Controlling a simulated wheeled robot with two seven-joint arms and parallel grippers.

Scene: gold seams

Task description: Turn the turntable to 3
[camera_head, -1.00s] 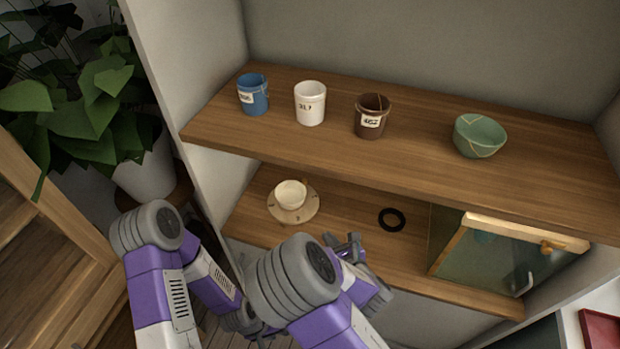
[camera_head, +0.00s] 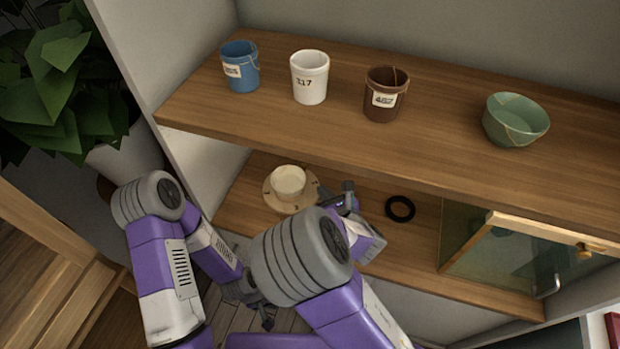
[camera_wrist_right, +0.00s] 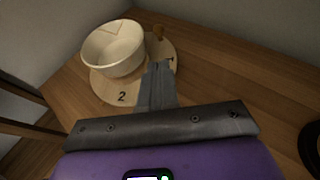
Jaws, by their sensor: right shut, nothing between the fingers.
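The turntable (camera_head: 277,204) is a round pale wooden disc on the lower shelf, with a cream bowl (camera_head: 288,181) on it. The bowl (camera_wrist_right: 112,52) has a seam line inside. My right gripper (camera_head: 348,187) is shut and empty, just right of the disc; in its wrist view the fingers (camera_wrist_right: 160,68) overlap the disc's right edge. Contact cannot be told. My left gripper (camera_head: 266,318) is low, small and dark.
A black ring (camera_head: 400,208) lies right of my right gripper, then a glass-fronted cabinet (camera_head: 510,260). The upper shelf overhead holds a blue cup (camera_head: 240,68), white cup (camera_head: 310,78), brown cup (camera_head: 383,100) and green bowl (camera_head: 514,120). A wall panel stands left.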

